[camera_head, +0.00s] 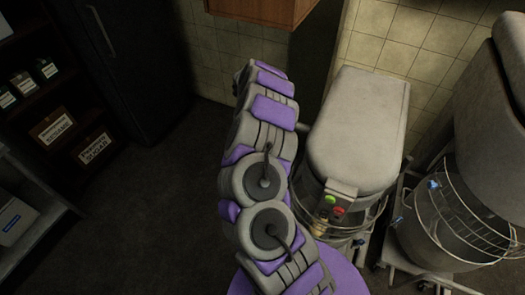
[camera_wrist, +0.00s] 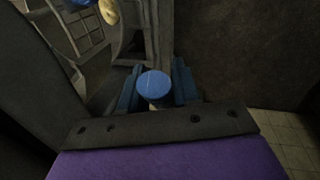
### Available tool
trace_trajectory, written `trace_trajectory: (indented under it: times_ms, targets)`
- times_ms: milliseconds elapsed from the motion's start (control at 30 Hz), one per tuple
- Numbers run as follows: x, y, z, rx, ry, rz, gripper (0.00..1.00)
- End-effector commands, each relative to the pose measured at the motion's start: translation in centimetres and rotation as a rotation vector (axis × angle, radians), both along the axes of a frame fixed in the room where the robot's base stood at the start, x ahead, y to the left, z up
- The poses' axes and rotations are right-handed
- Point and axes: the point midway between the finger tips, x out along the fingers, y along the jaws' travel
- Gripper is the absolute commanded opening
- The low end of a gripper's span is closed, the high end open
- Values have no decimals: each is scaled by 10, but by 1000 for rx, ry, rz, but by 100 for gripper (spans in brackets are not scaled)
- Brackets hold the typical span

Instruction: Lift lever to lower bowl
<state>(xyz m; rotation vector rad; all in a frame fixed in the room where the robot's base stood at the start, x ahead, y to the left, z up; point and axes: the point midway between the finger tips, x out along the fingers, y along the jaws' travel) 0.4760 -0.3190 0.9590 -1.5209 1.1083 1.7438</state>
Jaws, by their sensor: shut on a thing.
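In the wrist view my gripper (camera_wrist: 157,90) has its two blue fingers closed on the sides of a round blue knob (camera_wrist: 154,84), the visible end of a lever. The lever's shaft is hidden behind the knob. In the head view a grey mixer (camera_head: 358,125) stands right of my arm, with a green and a red button on its front. Its bowl (camera_head: 342,226) shows under the head behind a wire guard, partly covered by my arm. My gripper and the held knob cannot be made out in the head view.
A second grey mixer (camera_head: 502,105) with a wire guard and a large bowl (camera_head: 455,235) stands at the right. A wooden cabinet (camera_head: 262,10) hangs at the top. Shelves with boxes (camera_head: 53,130) and a dark fridge (camera_head: 125,50) are at the left. The floor (camera_head: 130,220) between is clear.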

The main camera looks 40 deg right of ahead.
Motion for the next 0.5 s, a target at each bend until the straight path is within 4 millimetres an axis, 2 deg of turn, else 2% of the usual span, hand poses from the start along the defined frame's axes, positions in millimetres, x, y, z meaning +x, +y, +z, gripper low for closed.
trace_trajectory:
  times_ms: [500]
  targets:
    - [5, -8, 19, 56, 20, 3, 0]
